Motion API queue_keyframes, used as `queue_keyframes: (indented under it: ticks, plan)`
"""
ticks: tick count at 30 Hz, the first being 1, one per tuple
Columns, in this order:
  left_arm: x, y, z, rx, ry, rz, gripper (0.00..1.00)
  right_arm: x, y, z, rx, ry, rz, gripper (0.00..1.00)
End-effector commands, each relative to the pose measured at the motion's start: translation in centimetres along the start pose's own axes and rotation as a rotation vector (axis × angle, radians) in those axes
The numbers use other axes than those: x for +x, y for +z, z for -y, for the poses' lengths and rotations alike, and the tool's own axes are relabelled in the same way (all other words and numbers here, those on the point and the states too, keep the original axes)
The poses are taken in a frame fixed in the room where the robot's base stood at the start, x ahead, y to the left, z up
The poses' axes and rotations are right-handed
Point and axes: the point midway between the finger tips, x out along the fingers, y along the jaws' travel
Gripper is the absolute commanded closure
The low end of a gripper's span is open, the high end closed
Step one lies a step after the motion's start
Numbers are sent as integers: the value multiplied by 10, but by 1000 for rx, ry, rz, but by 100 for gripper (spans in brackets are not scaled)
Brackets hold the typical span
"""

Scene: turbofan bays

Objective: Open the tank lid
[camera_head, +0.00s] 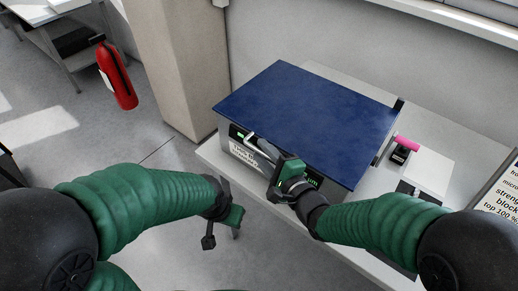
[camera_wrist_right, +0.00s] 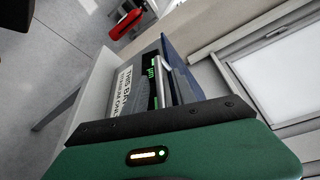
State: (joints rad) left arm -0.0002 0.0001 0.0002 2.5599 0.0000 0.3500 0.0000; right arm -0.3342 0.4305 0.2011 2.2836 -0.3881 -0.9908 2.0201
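The tank (camera_head: 237,158) stands on a pale table with its flat blue lid (camera_head: 305,110) lying closed over the top. Its front carries green displays and a white label. A pale bar handle (camera_head: 252,139) runs along the front under the lid edge; it also shows in the right wrist view (camera_wrist_right: 164,82). My right gripper (camera_head: 281,166) is at the tank front, beside the handle. Whether it touches the handle, and its finger gap, are unclear. My left gripper (camera_head: 222,222) hangs low, left of and apart from the tank; its finger gap is unclear.
Right of the tank are a pink-handled item (camera_head: 406,144), a small black device (camera_head: 400,155) and a white box (camera_head: 427,171). A printed sign (camera_head: 498,195) stands at the far right. A beige pillar (camera_head: 178,65) and red extinguisher (camera_head: 117,78) are behind left.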

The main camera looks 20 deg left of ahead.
Motion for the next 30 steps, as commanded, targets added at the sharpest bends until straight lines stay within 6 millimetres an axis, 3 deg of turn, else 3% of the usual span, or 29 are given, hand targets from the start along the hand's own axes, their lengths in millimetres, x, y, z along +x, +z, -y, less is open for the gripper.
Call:
queue_keyframes:
  ticks: [2,9,30]
  plan:
    - [0,0,0,0,0,0,64,1,0,0,0,1,0,69]
    - [0,0,0,0,0,0,64,3,0,-1,0,3,-1,100]
    - [0,0,0,0,0,0,64,3,1,-2,1,5,-1,100]
